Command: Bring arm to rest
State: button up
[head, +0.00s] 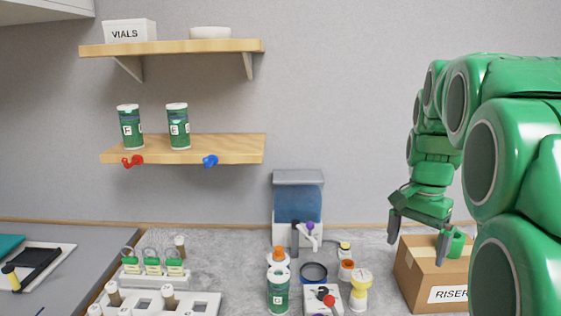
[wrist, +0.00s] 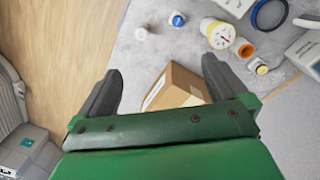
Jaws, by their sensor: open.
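My gripper (head: 420,243) is at the end of my green arm, at the right of the head view. Its two dark fingers point down and stand apart, with the jaws open. In the head view they are in front of or above the cardboard box labelled RISER (head: 418,276). In the wrist view my gripper (wrist: 162,88) is open, and the box (wrist: 180,85) shows between and beyond its fingers. I see nothing held. Whether a finger touches the box cannot be told.
The grey bench holds a green canister (head: 278,292), a yellow-white bottle (head: 360,290), a blue-fronted device (head: 298,205) and a white rack (head: 160,303). Two wooden shelves (head: 185,143) (head: 190,46) hang on the wall. Wooden floor (wrist: 50,60) shows left in the wrist view.

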jog(key=s+a+f+n, duration=0.3)
jog(key=s+a, duration=0.1)
jog(key=s, duration=0.5)
jog(key=s+a+f+n, duration=0.3)
jog(key=s+a+f, duration=0.1)
jog(key=s, duration=0.5)
jog(key=s+a+f+n+g, duration=0.1)
jog(key=s+a+f+n, duration=0.2)
jog(key=s, duration=0.6)
jog(key=shift+a+f+n, duration=0.4)
jog(key=shift+a, duration=0.5)
